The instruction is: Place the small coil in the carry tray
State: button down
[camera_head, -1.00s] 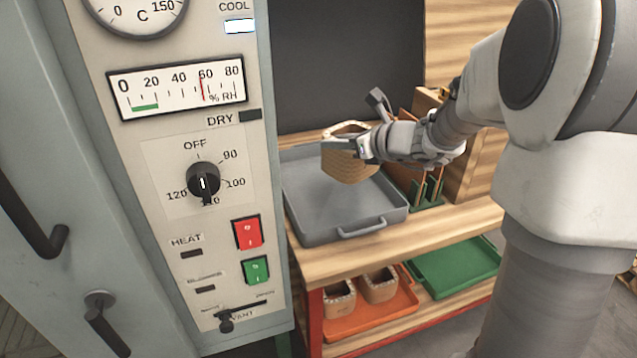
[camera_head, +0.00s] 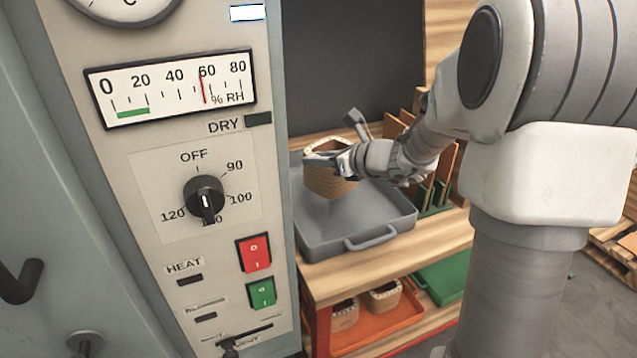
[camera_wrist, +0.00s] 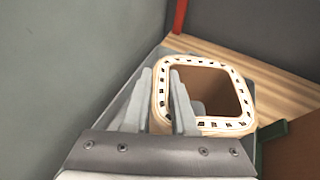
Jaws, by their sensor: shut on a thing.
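The small coil (camera_head: 331,182) is a tan, square, hollow winding with a pale, dark-spotted rim. My gripper (camera_head: 322,160) is shut on one wall of it, with the coil upright.
The cabinet (camera_head: 175,140) with dials and switches stands close at the left. A green rack (camera_head: 440,195) with upright brown boards stands right of the tray. On the lower shelf, an orange tray (camera_head: 375,328) holds two coils beside a green tray (camera_head: 445,275).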

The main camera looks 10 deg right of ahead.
aim_at(317, 176)
jog(key=shift+f+b, duration=0.85)
jog(key=shift+f, duration=1.4)
jog(key=shift+f, duration=0.1)
jog(key=c, duration=0.7)
grip_release()
jog(key=shift+p+v, duration=1.65)
jog(key=shift+v, duration=4.4)
jog(key=shift+a, duration=0.15)
